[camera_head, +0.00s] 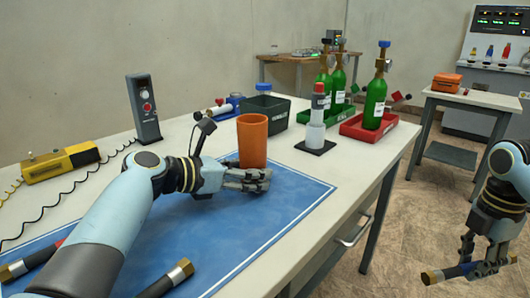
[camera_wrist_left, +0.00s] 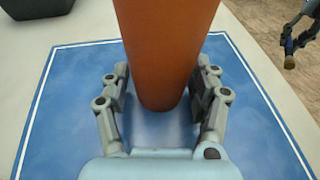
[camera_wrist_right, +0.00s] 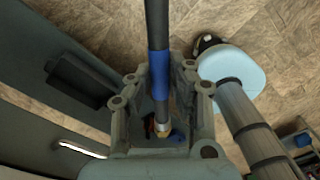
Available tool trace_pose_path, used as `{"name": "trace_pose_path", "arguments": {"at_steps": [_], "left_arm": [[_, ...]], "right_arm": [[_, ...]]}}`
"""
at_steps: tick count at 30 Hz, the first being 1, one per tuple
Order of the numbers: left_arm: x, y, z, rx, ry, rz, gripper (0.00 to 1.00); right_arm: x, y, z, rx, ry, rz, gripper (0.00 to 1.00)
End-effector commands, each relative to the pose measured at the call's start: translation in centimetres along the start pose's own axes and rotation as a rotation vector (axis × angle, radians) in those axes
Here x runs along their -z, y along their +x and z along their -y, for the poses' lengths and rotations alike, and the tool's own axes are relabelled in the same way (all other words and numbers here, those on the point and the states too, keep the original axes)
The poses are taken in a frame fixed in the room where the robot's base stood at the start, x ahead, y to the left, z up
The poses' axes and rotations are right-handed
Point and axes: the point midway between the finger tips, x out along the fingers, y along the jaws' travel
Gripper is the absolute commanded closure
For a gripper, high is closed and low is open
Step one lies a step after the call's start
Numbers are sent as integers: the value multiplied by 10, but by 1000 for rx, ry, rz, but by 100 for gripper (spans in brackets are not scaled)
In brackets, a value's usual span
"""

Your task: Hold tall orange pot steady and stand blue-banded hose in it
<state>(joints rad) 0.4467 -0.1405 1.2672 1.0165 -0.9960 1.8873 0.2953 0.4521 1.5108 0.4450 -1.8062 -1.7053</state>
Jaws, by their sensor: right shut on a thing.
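The tall orange pot (camera_head: 254,140) stands upright on the blue mat (camera_head: 285,205). My left gripper (camera_head: 250,178) is low at the pot, one finger on each side; in the left wrist view the pot (camera_wrist_left: 165,50) is between its fingers (camera_wrist_left: 163,95), with a narrow gap showing at the left finger. The pot's inside is hidden. My right gripper (camera_head: 482,268) is off the table at the far right, above the floor, shut on the blue-banded hose (camera_head: 440,275). In the right wrist view the dark hose shows its blue band (camera_wrist_right: 160,75) and a brass end between the fingers.
Other dark hoses with brass ends lie at the mat's front left, one with a red band (camera_head: 45,252). A grey-black bin (camera_head: 265,108), a white-and-grey stand (camera_head: 315,135) and a red tray with a green bottle (camera_head: 376,100) stand behind the pot. The table's right edge separates the hose from the pot.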

Motion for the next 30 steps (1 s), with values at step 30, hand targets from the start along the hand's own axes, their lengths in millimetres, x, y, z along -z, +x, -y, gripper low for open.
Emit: {"name": "trace_pose_path", "arguments": {"at_steps": [30], "left_arm": [[0, 0, 0, 0, 0, 0, 67]], "right_arm": [[100, -73, -106, -27, 89, -394, 100]]}}
